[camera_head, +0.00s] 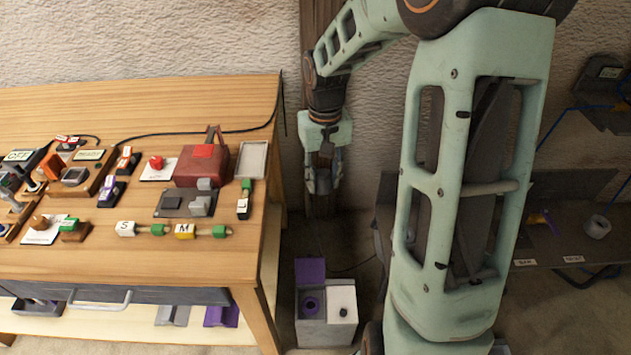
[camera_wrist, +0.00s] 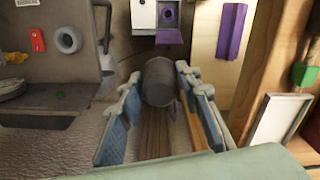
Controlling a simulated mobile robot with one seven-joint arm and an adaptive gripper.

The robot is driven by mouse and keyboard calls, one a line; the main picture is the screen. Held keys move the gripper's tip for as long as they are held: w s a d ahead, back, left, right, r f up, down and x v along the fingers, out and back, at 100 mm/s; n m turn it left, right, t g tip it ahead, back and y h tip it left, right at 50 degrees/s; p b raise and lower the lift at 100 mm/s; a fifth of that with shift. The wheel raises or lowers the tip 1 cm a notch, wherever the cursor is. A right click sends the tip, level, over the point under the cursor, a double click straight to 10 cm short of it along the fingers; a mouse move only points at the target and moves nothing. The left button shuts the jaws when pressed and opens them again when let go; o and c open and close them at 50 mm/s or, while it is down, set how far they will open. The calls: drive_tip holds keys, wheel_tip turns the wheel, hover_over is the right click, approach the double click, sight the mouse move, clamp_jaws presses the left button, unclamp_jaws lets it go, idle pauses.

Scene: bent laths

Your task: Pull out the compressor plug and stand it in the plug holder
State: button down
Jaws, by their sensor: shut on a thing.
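My gripper (camera_head: 323,185) hangs pointing down in the gap between the wooden table and the dark bench. In the wrist view its two fingers (camera_wrist: 160,112) are shut on a dark grey cylinder, which looks like the compressor plug (camera_wrist: 158,82). In the head view the plug is hard to make out between the fingers. Below my gripper, on the floor, stands a pale box (camera_head: 325,328) with a raised purple flap, a purple ring socket and a black knob. The box also shows in the wrist view (camera_wrist: 143,14). No plug is visible in the purple ring. I cannot tell which thing is the plug holder.
The wooden table (camera_head: 100,264) at left carries labelled blocks, a red box and a black cable. The dark bench (camera_head: 560,250) at right holds a grey ring (camera_head: 597,227) and labels; the ring also shows in the wrist view (camera_wrist: 68,38). A wall stands behind.

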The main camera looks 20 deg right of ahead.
drive_tip(key=d+f+b, duration=0.2)
drive_tip(key=d+f, duration=0.4)
drive_tip(key=s+d+f+n+p, duration=0.1)
drive_tip(key=s+d+p, duration=0.2)
drive_tip(key=d+p, duration=0.4)
drive_tip(key=s+d+f+n+p, duration=0.2)
drive_tip(key=s+d+p, duration=0.2)
drive_tip(key=d, duration=0.5)
drive_tip(key=shift+a+f+b, duration=0.1)
drive_tip(key=shift+f+b, duration=2.45)
drive_tip(key=shift+f, duration=0.7)
drive_tip(key=shift+f+b, duration=0.6)
drive_tip(key=shift+f, duration=0.35)
drive_tip(key=c, duration=1.3)
unclamp_jaws()
drive_tip(key=shift+o, duration=0.3)
drive_tip(key=o, duration=0.4)
